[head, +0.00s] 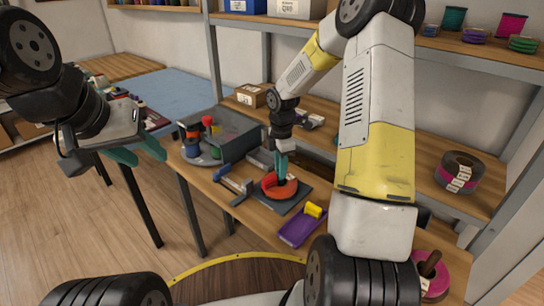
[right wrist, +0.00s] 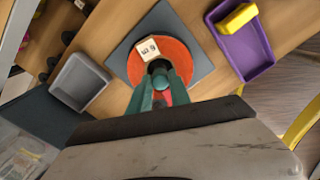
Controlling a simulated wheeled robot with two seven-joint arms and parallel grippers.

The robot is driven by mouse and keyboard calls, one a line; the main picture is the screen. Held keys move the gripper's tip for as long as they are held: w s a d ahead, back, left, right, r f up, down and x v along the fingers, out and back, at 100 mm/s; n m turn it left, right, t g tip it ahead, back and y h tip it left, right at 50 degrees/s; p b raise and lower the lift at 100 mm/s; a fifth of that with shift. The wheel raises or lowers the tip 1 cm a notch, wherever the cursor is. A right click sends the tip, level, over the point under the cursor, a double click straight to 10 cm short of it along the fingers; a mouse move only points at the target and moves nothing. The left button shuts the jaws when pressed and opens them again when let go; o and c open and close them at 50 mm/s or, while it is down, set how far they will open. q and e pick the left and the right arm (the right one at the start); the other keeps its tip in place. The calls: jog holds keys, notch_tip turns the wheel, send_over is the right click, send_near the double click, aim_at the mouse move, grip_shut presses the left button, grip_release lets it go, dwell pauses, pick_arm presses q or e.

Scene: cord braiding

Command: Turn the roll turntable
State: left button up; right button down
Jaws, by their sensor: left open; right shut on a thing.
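The roll turntable, an orange-red disc (head: 288,189) on a dark square base, sits on the wooden bench. The disc also shows in the right wrist view (right wrist: 178,55), with a white printed label (right wrist: 148,47) on its upper left part. My right gripper (right wrist: 160,80) points down at the disc's middle, its teal fingers shut on a small dark knob. The fingers hide most of the knob. My left gripper (head: 142,156) is open and empty, held in the air left of the bench.
A purple tray (head: 297,232) with a yellow block (head: 313,210) lies beside the base. A blue-ended clamp-like tool (head: 234,188) lies on its left. A grey stand with coloured spools (head: 207,155) is further left. Shelves (head: 480,55) stand behind.

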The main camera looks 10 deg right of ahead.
jog(key=shift+w+n, duration=0.1)
jog(key=shift+n, duration=1.7)
jog(key=shift+n, duration=0.7)
jog(key=c, duration=1.2)
grip_release()
notch_tip(320, 180, up, 7)
jog(key=shift+r, duration=0.4)
